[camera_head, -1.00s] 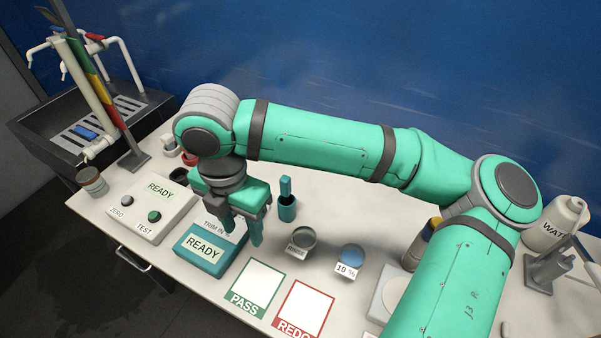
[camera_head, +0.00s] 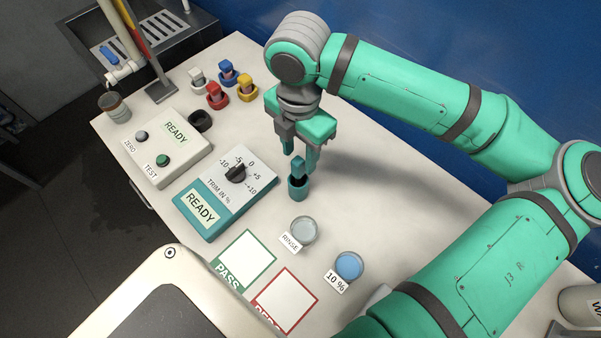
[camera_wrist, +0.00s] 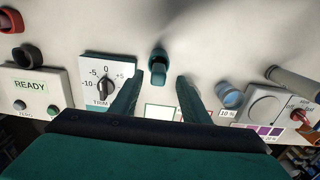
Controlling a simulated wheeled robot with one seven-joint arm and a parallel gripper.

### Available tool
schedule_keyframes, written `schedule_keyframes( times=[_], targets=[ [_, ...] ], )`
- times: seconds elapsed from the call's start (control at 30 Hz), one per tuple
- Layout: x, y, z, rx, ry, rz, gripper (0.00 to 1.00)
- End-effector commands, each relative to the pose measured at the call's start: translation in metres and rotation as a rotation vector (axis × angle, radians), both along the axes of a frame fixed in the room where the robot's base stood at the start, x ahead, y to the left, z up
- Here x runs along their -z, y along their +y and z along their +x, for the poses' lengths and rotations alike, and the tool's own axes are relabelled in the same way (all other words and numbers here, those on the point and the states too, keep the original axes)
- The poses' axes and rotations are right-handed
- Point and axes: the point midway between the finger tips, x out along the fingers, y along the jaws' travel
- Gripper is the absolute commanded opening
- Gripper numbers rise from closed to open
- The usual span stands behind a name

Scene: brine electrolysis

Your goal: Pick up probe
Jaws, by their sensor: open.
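The probe (camera_head: 298,166) is a teal stick standing upright in a small teal holder (camera_head: 298,188) on the white table. In the wrist view the probe (camera_wrist: 158,73) shows between and beyond the two fingers. My gripper (camera_head: 299,160) is open and points down, with its fingertips close above the probe's top in the head view. In the wrist view my gripper's fingers (camera_wrist: 158,80) are spread wide with nothing between them that I can see touching. I cannot tell the exact height gap.
A trim box (camera_head: 222,195) with a dial and a READY tester (camera_head: 168,148) stand left. A rinse cup (camera_head: 304,230) and a blue 10 % cup (camera_head: 348,266) stand in front. Coloured plugs (camera_head: 218,96) sit behind left. PASS (camera_head: 246,258) and red-framed (camera_head: 287,300) mats lie in front.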

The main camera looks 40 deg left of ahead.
Motion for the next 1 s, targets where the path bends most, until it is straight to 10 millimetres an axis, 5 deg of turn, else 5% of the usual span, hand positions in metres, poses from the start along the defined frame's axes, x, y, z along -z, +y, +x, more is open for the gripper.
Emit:
schedule_keyframes(
  times=[0.6, 0.9, 1.0],
  targets=[
    [0.063, 0.004, -0.001, -0.004, 0.001, -0.001, 0.42],
    [0.069, 0.004, -0.001, -0.004, 0.0, 0.001, 0.42],
    [0.069, 0.003, -0.001, -0.002, 0.0, 0.001, 0.23]
  ],
)
